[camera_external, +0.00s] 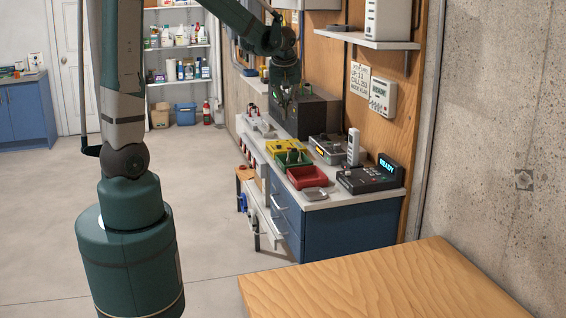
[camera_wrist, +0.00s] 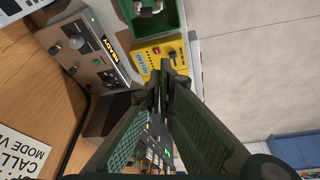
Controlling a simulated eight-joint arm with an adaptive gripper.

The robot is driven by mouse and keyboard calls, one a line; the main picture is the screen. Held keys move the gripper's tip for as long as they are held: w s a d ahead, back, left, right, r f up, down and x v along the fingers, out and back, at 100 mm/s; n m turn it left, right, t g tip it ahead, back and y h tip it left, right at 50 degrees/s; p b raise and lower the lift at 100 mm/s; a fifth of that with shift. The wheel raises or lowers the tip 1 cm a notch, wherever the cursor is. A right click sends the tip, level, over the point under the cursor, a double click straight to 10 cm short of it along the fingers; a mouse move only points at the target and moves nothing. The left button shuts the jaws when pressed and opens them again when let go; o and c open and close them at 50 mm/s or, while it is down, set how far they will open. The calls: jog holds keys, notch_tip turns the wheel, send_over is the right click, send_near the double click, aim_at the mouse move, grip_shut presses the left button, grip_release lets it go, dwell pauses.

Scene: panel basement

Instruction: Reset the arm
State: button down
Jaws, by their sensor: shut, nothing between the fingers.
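My arm is a dark green jointed arm, extended over the workbench at the wall. My gripper (camera_external: 284,99) hangs pointing down above the back part of the bench, near a dark box-shaped device (camera_external: 309,118). In the wrist view my gripper (camera_wrist: 166,75) has its fingertips together, with nothing held between them. Beyond the fingertips lies a yellow device (camera_wrist: 148,57) with knobs. A green tray (camera_wrist: 168,18) lies past it.
The bench (camera_external: 331,192) holds a yellow box (camera_external: 286,147), a red tray (camera_external: 306,177), a white handset (camera_external: 353,147) and a black console (camera_external: 370,177) reading READY. A wall shelf (camera_external: 367,40) juts out above. A wooden tabletop (camera_external: 370,283) is bare. The floor at left is open.

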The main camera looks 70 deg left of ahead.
jog(key=s+d+m+t+h+b, duration=0.1)
jog(key=s+d+m, duration=0.4)
jog(key=d, duration=0.7)
jog(key=s+d+m+t+h+b, duration=0.1)
jog(key=s+d+m+t+b, duration=0.2)
jog(key=d, duration=0.9)
jog(key=s+d+m+t+h+b, duration=0.1)
jog(key=s+d+m, duration=0.5)
jog(key=d, duration=0.6)
jog(key=shift+s+m+t+h+b, duration=0.35)
jog(key=shift+s+b, duration=0.35)
jog(key=shift+s, duration=0.55)
jog(key=c, duration=3.2)
grip_release()
jog(key=shift+f, duration=0.1)
jog(key=shift+c, duration=0.2)
